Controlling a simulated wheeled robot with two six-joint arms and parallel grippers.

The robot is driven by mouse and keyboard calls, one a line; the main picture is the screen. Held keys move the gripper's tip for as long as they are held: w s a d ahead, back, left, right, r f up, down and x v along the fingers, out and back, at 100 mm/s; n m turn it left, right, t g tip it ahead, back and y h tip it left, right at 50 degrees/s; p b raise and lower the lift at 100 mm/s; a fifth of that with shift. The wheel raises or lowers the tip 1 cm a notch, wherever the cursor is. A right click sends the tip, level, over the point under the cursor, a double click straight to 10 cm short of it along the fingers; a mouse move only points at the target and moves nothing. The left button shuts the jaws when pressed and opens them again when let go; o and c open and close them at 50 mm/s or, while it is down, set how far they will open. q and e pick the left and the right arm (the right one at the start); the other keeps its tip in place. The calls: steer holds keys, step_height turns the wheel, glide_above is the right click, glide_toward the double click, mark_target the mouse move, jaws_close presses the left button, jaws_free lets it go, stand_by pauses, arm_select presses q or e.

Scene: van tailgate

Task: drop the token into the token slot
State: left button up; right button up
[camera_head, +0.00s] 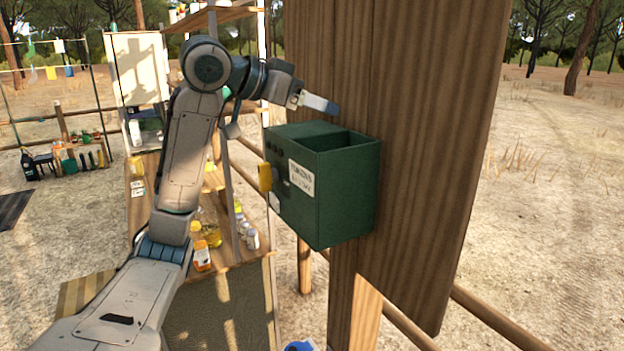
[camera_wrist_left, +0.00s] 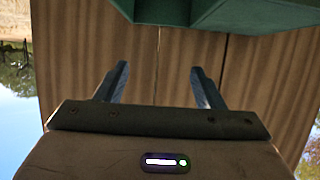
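A dark green box (camera_head: 345,195) with an open top is fixed to the wooden board and carries a white label reading "TOKENS". Small dark holes (camera_head: 275,148) show on its left face; I cannot tell whether one is the token slot. My left gripper (camera_head: 322,103) is above the box, close to the board. In the left wrist view my left gripper (camera_wrist_left: 160,78) has its fingers wide apart with nothing between them, and part of the green box (camera_wrist_left: 220,14) shows at the top. I cannot make out a token in either view. My right gripper is out of view.
The tall wooden board (camera_head: 430,120) stands directly behind the box. A yellow piece (camera_head: 265,178) sticks out at the box's left side. Wooden shelves with bottles (camera_head: 201,250) stand to the left. Open dirt ground (camera_head: 560,200) lies to the right.

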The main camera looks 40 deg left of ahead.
arm_select(q)
steer(key=b+v, duration=0.3)
steer(key=v, duration=0.7)
steer(key=shift+s+a+b, duration=0.2)
steer(key=shift+s+b, duration=0.05)
steer(key=shift+b, duration=0.15)
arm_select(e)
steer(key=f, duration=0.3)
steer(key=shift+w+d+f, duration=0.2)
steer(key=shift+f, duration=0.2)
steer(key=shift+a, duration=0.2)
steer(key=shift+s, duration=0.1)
